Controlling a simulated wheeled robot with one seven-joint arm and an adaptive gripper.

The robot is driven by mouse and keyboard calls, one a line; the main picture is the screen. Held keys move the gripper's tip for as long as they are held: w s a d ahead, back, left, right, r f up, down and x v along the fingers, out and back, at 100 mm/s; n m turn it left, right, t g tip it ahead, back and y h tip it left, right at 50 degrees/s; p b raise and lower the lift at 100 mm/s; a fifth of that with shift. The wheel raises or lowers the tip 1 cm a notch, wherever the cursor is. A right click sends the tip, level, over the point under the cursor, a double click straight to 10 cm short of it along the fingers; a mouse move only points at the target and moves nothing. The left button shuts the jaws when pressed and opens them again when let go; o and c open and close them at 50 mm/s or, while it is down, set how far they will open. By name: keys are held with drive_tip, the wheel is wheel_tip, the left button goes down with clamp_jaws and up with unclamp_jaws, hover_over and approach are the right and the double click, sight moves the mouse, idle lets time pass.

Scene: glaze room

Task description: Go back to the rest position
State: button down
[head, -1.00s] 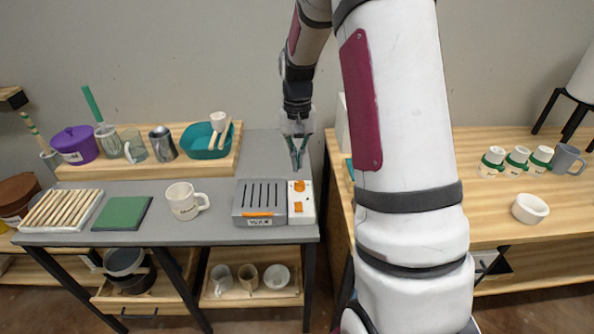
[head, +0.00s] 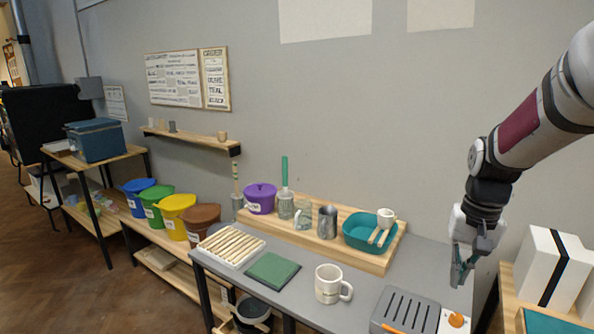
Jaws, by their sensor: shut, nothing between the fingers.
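My gripper (head: 461,275) hangs from my arm at the right side of the head view. It points down above the right end of the grey table (head: 300,308), beside the white panel with an orange knob. Its fingers are shut with nothing between them. It holds no object and appears clear of the things on the table.
On the table are a white mug (head: 328,285), a green pad (head: 272,269), a slatted rack (head: 231,246) and a slotted grey wax unit (head: 402,312). A wooden riser (head: 375,264) behind holds a teal basin (head: 362,235). White boxes (head: 550,268) stand right. Floor at left is clear.

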drive_tip(key=s+a+r+n+t, duration=0.2)
drive_tip(key=s+a+r, duration=0.3)
drive_tip(key=s, duration=0.5)
drive_tip(key=s+a+r+n+t, duration=0.2)
drive_tip(key=s+a+r, duration=0.3)
drive_tip(key=s+a, duration=0.3)
drive_tip(key=s+n, duration=0.1)
drive_tip(key=s, duration=0.1)
drive_tip(key=shift+s+a+r+t, duration=0.15)
drive_tip(key=shift+s+a+t, duration=0.15)
drive_tip(key=shift+s, duration=0.05)
